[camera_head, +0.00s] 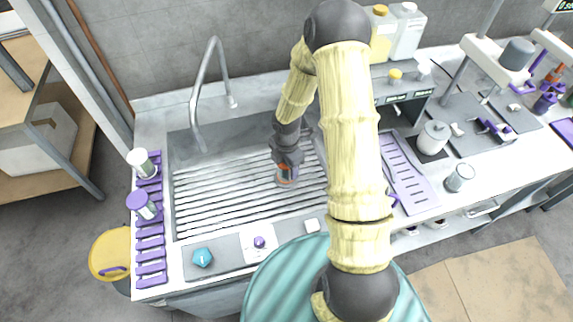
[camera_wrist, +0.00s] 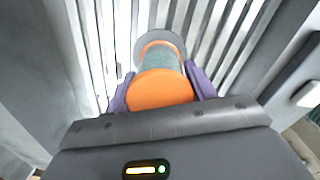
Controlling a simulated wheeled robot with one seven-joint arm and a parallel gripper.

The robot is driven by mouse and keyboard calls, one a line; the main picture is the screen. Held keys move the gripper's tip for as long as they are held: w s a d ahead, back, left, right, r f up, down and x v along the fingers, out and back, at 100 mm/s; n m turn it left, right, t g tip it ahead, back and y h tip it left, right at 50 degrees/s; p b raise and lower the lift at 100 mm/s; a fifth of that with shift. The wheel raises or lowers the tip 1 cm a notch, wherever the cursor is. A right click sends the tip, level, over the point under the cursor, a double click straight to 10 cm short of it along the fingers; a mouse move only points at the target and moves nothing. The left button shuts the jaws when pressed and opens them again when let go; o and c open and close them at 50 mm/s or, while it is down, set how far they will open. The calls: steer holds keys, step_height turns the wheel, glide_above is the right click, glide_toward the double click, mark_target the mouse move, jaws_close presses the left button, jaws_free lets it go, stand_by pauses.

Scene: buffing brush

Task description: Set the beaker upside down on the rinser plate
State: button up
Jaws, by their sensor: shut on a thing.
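My gripper (camera_wrist: 160,88) is shut on a round thing with an orange end and a teal side, which I take to be the beaker (camera_wrist: 160,90). Its orange end faces the wrist camera, between the two purple fingers. In the head view the beaker (camera_head: 285,175) shows as a small orange patch low over the slatted sink. Beyond it in the wrist view is a grey round plate (camera_wrist: 177,42), probably the rinser plate, lying on the slats. An orange edge of the beaker shows against it. I cannot tell whether they touch.
The slatted sink (camera_head: 215,195) has a tall faucet (camera_head: 194,100) at its back left. A clear glass vessel (camera_head: 459,177) and a purple tray (camera_head: 410,180) are at the right. Most slats left of my gripper are bare.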

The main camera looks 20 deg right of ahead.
steer(key=shift+f+b, duration=0.3)
steer(key=shift+f, duration=0.2)
steer(key=o, duration=1.1)
steer(key=shift+r, duration=0.1)
step_height(320, 180, up, 17)
steer(key=shift+w+r, duration=0.1)
stand_by(0.3)
